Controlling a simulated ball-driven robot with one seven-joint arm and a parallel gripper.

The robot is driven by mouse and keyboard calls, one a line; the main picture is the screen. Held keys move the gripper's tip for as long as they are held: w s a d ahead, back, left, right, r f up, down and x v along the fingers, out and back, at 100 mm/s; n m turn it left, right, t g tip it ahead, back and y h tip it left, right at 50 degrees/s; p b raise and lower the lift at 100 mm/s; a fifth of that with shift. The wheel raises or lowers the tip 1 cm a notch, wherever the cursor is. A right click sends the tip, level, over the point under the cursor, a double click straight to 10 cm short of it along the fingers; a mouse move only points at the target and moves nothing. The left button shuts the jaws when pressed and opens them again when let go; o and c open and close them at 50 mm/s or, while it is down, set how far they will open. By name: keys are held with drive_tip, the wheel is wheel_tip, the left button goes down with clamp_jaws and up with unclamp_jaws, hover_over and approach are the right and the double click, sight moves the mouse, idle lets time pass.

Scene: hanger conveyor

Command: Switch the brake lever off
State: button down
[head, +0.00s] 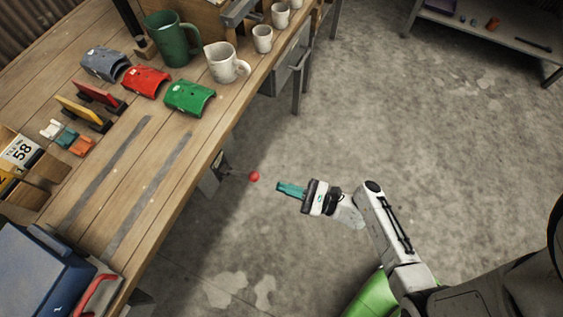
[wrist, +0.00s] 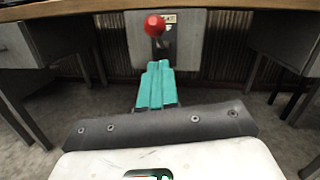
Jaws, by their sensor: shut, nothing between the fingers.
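The brake lever shows in the head view as a red ball knob (head: 254,176) on a thin rod, sticking out from a grey plate (head: 213,172) below the table's front edge. In the wrist view the red knob (wrist: 154,25) is straight ahead, a little above my fingertips, in front of the light grey plate (wrist: 190,45). A small label beside it is partly hidden by the knob. My gripper (head: 280,187), with teal fingers, is shut and empty just right of the knob, with a small gap in the head view. The fingers (wrist: 156,75) also show together in the wrist view.
The wooden table (head: 150,190) overhangs the lever, and its underside edge crosses the top of the wrist view. It carries mugs, coloured curved covers and a blue box (head: 45,270). Table legs (wrist: 20,105) stand at both sides. The floor (head: 350,110) is open on the right.

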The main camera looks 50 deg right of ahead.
drive_tip(key=r+v, duration=0.1)
drive_tip(key=v, duration=0.7)
drive_tip(key=shift+b, duration=0.35)
drive_tip(key=shift+s+f, duration=0.15)
